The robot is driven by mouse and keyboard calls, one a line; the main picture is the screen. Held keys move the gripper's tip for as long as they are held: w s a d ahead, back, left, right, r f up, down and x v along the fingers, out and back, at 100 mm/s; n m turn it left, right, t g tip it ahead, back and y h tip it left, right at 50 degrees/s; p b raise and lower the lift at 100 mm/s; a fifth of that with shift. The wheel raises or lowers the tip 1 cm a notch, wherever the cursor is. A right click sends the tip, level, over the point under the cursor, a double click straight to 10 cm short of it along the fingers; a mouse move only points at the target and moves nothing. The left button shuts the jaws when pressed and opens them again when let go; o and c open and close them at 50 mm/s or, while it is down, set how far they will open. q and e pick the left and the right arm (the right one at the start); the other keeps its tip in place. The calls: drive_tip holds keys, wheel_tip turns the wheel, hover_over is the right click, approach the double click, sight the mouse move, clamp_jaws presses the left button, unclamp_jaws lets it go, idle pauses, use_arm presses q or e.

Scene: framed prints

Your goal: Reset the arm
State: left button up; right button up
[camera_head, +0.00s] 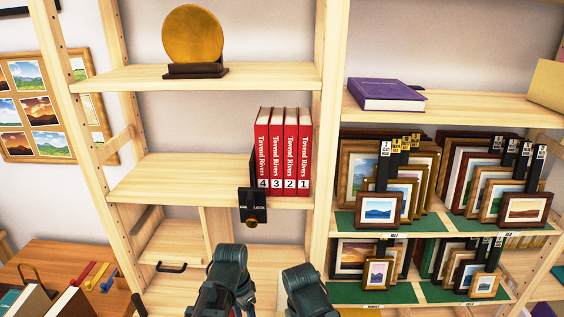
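Two dark, rounded links of my own arms rise from the bottom edge, one left of centre and one right of it. They stand in front of the lower part of the wooden shelf unit (215,78). No gripper fingers show on either arm, so both grippers are out of sight. I see nothing held.
Several red numbered books (290,150) stand upright beside a black bookend (252,205) on the middle shelf. A gold disc (193,35) stands above. Framed prints (379,209) fill the right shelves, under a purple book (386,94). A wooden desk (60,255) is lower left.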

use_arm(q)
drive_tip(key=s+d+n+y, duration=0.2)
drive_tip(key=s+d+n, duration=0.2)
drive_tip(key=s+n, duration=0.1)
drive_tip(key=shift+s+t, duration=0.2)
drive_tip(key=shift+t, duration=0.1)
